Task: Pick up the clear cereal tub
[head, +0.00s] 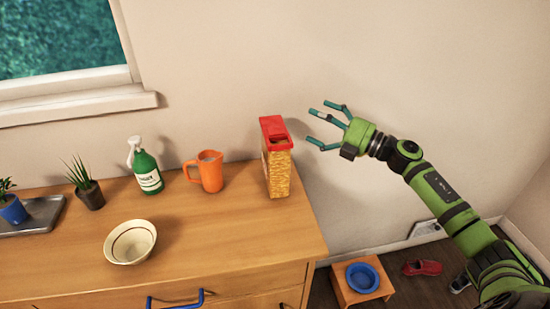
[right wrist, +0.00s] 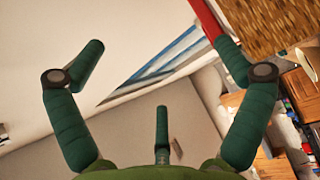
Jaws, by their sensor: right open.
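The clear cereal tub (head: 279,172) stands upright near the right end of the wooden counter, with a red lid and golden cereal showing through its walls. In the right wrist view the tub (right wrist: 266,22) fills part of the top right corner, its red lid edge beside one finger. My right gripper (head: 322,124) is open and empty in the head view, to the right of the tub's top and apart from it. Its spread fingers point left towards the tub. My left gripper is in neither view.
An orange pitcher (head: 210,172) stands left of the tub. Farther left are a green spray bottle (head: 147,174), a potted plant (head: 91,194) and a cream bowl (head: 130,242). A low stand with a blue bowl (head: 362,277) and a red shoe (head: 423,268) are on the floor.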

